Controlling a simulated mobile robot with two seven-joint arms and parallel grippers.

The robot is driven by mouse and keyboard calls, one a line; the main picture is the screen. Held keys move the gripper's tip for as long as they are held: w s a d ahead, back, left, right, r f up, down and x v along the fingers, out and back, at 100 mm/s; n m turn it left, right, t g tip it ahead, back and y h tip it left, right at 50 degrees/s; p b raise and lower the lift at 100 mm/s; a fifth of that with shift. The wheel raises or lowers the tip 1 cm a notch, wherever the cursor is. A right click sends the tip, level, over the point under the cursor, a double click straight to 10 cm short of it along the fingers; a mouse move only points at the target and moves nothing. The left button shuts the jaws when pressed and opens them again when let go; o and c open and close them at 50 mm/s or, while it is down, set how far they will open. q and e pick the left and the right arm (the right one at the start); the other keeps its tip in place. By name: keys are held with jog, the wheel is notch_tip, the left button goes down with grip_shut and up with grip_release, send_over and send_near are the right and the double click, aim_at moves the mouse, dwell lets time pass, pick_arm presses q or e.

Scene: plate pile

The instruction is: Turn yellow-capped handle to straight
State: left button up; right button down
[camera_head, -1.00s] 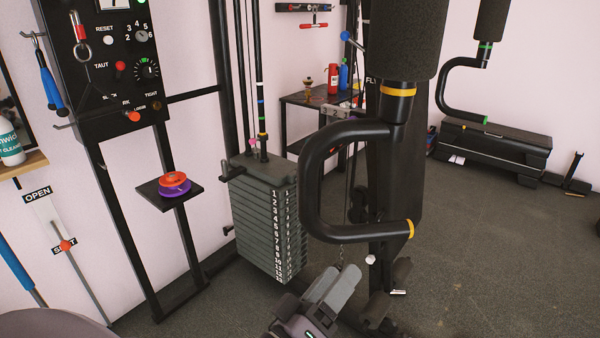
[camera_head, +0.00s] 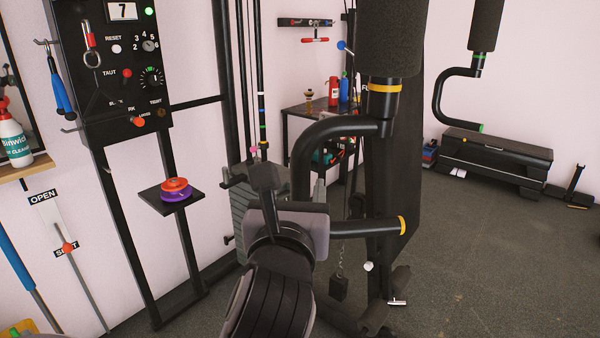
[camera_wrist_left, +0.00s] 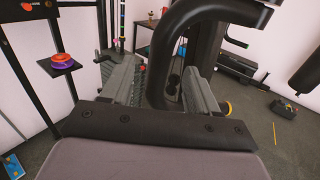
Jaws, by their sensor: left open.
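The yellow-capped handle (camera_head: 330,130) is a thick black C-shaped bar hanging below a dark padded roller. It has a yellow band at its upper joint and a yellow cap (camera_head: 403,226) at its lower end. Its closed bend points left in the head view, and my left gripper hides part of it. My left gripper (camera_head: 292,187) is open at that bend. In the left wrist view, the handle (camera_wrist_left: 165,55) stands between the two spread grey fingers (camera_wrist_left: 162,88); I cannot tell whether they touch it. My right gripper is not in view.
The weight stack (camera_head: 243,205) stands close behind my left gripper. A small shelf with red and purple discs (camera_head: 174,190) and a control panel (camera_head: 110,70) are at left. A green-capped handle (camera_head: 445,95) is at right. The floor at right is mostly clear.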

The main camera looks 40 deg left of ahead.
aim_at(299, 175)
pick_arm(q)
jog(key=shift+p+x, duration=0.45)
jog(key=shift+x, duration=3.05)
jog(key=shift+d, duration=0.1)
grip_shut()
